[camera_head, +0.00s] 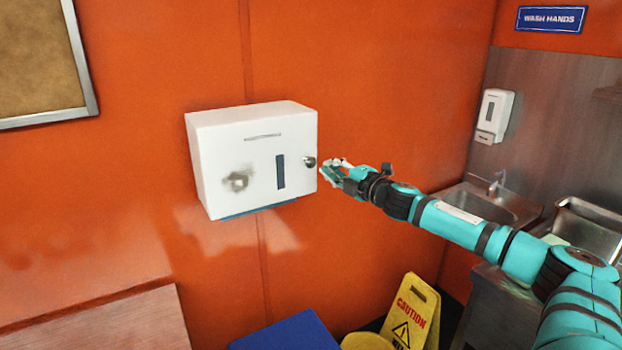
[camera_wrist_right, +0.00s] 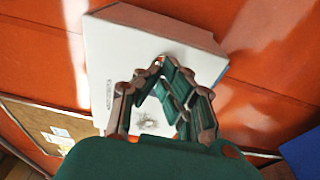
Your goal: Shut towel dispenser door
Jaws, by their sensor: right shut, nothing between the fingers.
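The white towel dispenser (camera_head: 222,150) is a box fixed to the orange wall. Its front door (camera_head: 262,150) has a dark vertical window, a thin slot, a grey smudge and a round metal lock at the right edge. The door looks flush with the box, with no clear gap in view. My right gripper (camera_head: 328,172) is shut and empty, just right of the lock; I cannot tell whether it touches. In the right wrist view, the gripper's fingers (camera_wrist_right: 162,64) come together in front of the dispenser (camera_wrist_right: 108,50) and cover part of its face. My left gripper is not in view.
A yellow caution sign (camera_head: 412,312) and a blue bin (camera_head: 288,333) stand below. A wooden surface (camera_head: 110,322) is at lower left. A steel sink (camera_head: 490,208) and a soap dispenser (camera_head: 494,112) are at right. The wall around the dispenser is clear.

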